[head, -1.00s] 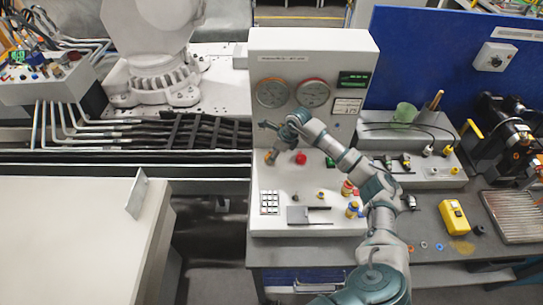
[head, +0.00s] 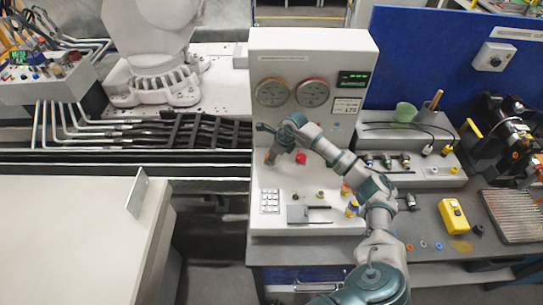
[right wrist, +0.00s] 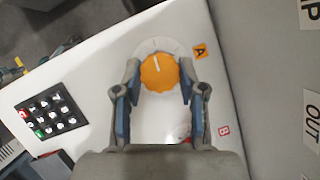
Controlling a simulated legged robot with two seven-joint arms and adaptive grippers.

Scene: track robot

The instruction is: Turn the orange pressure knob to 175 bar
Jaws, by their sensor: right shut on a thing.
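The orange pressure knob (right wrist: 159,72) shows in the right wrist view on a white panel, with a white line on its face pointing up and slightly left. My right gripper (right wrist: 158,82) has its two fingers on either side of the knob and is shut on it. My left gripper is not in view.
A red button (head: 301,158) is close beside my right gripper. A yellow box (head: 453,217) stands on the grey bench at the right.

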